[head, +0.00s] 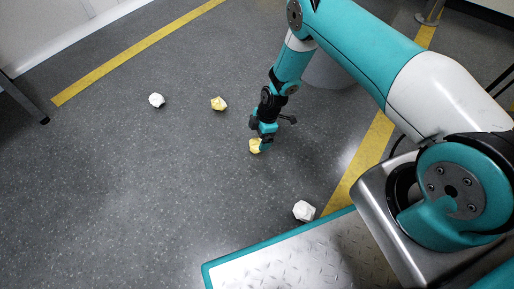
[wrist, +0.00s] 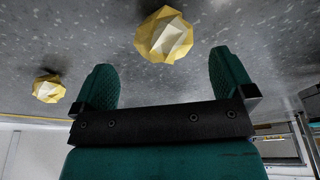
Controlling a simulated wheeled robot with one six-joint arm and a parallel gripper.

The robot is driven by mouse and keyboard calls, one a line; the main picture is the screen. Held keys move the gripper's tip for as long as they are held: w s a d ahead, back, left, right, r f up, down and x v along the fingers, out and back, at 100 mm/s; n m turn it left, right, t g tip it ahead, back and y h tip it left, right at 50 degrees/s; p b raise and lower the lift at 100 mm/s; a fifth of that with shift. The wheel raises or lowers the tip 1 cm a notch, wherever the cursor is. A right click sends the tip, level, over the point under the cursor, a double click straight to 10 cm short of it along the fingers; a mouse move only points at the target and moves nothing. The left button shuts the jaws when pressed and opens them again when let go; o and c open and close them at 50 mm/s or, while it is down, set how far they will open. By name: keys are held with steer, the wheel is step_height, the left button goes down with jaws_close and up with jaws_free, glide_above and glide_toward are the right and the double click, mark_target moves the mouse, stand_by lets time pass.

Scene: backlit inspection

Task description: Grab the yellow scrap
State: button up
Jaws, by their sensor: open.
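A crumpled yellow scrap (head: 255,146) lies on the grey floor right at my gripper (head: 262,140), partly hidden by it in the head view. In the wrist view this scrap (wrist: 164,36) shows between and beyond the two teal fingers of my gripper (wrist: 166,75), apart from both. My gripper is open and empty. A second yellow scrap (head: 219,104) lies on the floor farther back and to the left. It appears to be the smaller yellow scrap (wrist: 48,89) at the left of the wrist view.
A white scrap (head: 157,100) lies at the far left and another white scrap (head: 304,211) near my base. A grey cylindrical bin (head: 328,72) stands behind my arm. Yellow lines (head: 130,55) mark the floor.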

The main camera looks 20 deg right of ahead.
mark_target(257, 141)
steer(key=b+x, duration=0.4)
steer(key=x, duration=0.1)
steer(key=shift+s+f, duration=0.1)
steer(key=shift+s, duration=0.1)
steer(key=c, duration=1)
